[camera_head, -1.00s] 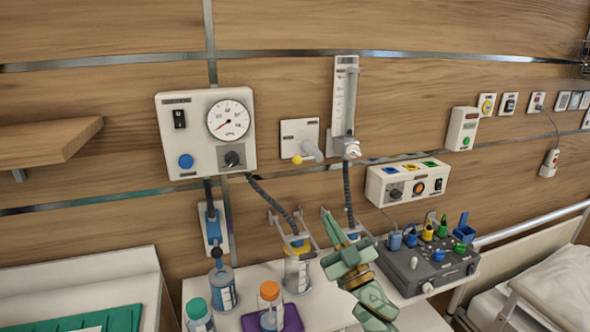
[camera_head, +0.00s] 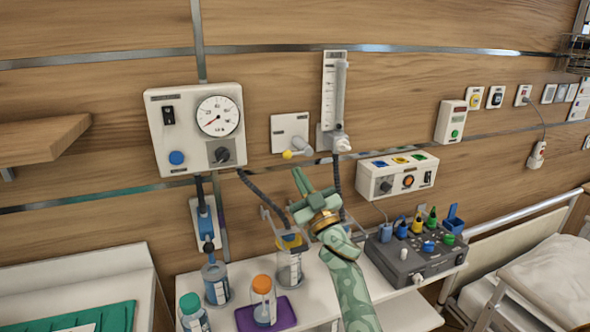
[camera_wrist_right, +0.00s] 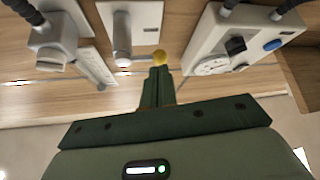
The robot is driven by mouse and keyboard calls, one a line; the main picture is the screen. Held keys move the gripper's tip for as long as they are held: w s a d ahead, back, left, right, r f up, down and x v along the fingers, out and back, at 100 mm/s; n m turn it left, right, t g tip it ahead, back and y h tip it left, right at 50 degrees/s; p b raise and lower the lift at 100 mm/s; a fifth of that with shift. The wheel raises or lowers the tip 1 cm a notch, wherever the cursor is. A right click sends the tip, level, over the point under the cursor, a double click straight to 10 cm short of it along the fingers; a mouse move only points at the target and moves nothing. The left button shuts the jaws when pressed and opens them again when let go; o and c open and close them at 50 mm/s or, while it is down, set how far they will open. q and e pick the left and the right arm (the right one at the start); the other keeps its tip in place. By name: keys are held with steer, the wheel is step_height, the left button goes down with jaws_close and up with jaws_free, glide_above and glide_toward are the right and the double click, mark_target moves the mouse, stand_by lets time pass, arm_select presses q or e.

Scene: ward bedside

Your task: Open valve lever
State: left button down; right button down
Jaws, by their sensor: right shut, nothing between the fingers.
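The valve is a white plate (camera_head: 290,127) on the wall with a grey lever (camera_head: 301,148) ending in a yellow knob (camera_head: 287,154), which points left and slightly down. In the right wrist view the plate (camera_wrist_right: 137,16), lever (camera_wrist_right: 122,40) and yellow knob (camera_wrist_right: 158,57) show at the top. My right gripper (camera_head: 297,172) is shut and empty, its fingertips just below the knob. In the right wrist view its shut fingers (camera_wrist_right: 159,73) point at the knob; whether they touch it I cannot tell. My left gripper is not in view.
The gauge box (camera_head: 196,128) hangs left of the valve and the flowmeter (camera_head: 334,100) right. A hose (camera_head: 336,175) hangs near my fingers. Bottles, including one with an orange cap (camera_head: 262,300), and a grey control box (camera_head: 415,262) stand on the counter below.

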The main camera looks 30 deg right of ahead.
mark_target(298, 153)
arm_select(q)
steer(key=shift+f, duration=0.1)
arm_select(e)
steer(key=shift+x, duration=1.45)
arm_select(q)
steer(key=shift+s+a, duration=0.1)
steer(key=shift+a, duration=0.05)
arm_select(e)
steer(key=shift+m, duration=0.3)
